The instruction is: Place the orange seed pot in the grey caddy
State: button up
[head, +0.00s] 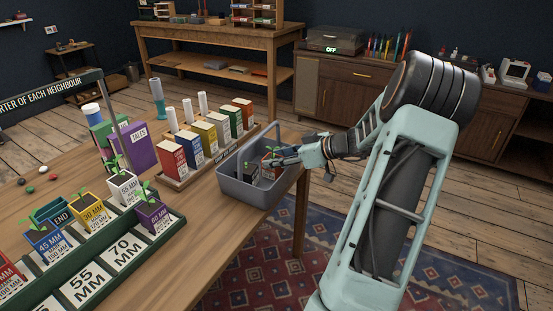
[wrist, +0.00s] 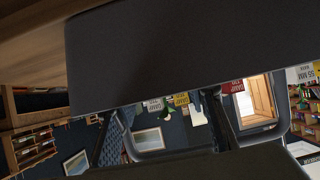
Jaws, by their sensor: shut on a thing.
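The grey caddy (head: 243,193) stands at the table's right edge, with its handle raised. My gripper (head: 277,161) reaches in from the right over the caddy's rim. It is shut on a small orange-red pot with a green seedling (head: 267,158), which sits low within the caddy's outline. Whether the pot touches the caddy floor is hidden. A dark pot with a seedling (head: 252,170) is also inside the caddy, to the left. In the wrist view, large dark surfaces block most of the picture and the held pot cannot be made out.
A wooden rack of coloured boxes (head: 208,140) stands just behind and left of the caddy. A green tray (head: 150,240) with several labelled seedling pots lies at the front left. A purple box (head: 138,147) stands behind it. Open floor lies right of the table.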

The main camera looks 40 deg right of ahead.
jog(key=o, duration=1.3)
jog(key=shift+r, duration=0.1)
jog(key=p+v, duration=0.1)
jog(key=v, duration=1.1)
jog(key=shift+p, duration=0.4)
jog(key=shift+a, duration=0.1)
